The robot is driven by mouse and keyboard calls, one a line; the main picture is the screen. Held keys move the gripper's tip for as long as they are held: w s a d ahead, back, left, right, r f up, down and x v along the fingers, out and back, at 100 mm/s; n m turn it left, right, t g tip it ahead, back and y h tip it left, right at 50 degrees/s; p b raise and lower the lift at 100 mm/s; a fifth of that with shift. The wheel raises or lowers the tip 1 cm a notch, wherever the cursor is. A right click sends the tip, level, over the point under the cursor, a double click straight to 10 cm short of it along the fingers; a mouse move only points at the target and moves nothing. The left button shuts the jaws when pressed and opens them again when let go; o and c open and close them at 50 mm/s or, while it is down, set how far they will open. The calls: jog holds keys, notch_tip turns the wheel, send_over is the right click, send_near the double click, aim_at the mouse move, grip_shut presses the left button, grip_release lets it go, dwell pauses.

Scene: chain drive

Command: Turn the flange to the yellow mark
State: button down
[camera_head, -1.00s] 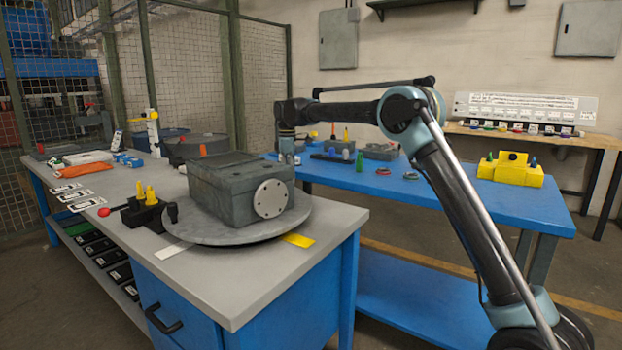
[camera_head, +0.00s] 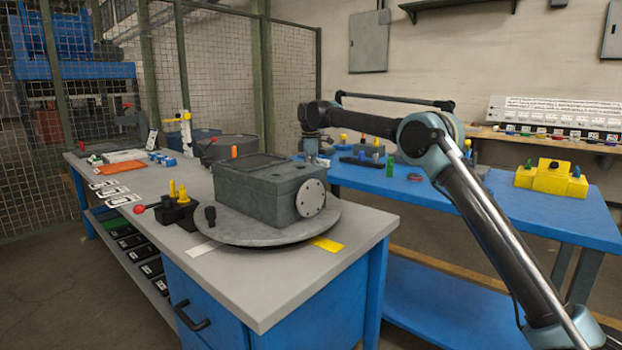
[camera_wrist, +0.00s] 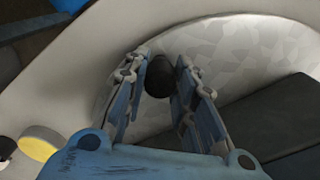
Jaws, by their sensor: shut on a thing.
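The flange (camera_head: 311,197) is a pale round disc with small holes on the right-front face of a dark grey gearbox (camera_head: 262,200). The gearbox sits on a round grey turntable (camera_head: 250,232). The yellow mark (camera_head: 327,243) lies on the bench at the turntable's front right rim, slightly right of the flange. A black knob (camera_head: 210,215) stands on the turntable's left side. In the wrist view my gripper (camera_wrist: 160,75) is shut on a black knob (camera_wrist: 159,77) beside the turntable's pale surface (camera_wrist: 245,60).
A white mark (camera_head: 204,247) lies at the turntable's front left. A black block with yellow pegs and a red-tipped lever (camera_head: 178,212) stands close to its left. A blue table (camera_head: 460,210) behind carries small parts and a yellow block (camera_head: 552,178). The bench's front right corner is clear.

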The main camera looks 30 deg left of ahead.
jog(key=c, duration=1.3)
grip_release()
jog(key=shift+w+d, duration=0.2)
jog(key=shift+w, duration=0.1)
jog(key=shift+s, duration=0.1)
jog(key=shift+a, duration=0.1)
notch_tip(320, 180, up, 6)
jog(key=shift+r, duration=0.7)
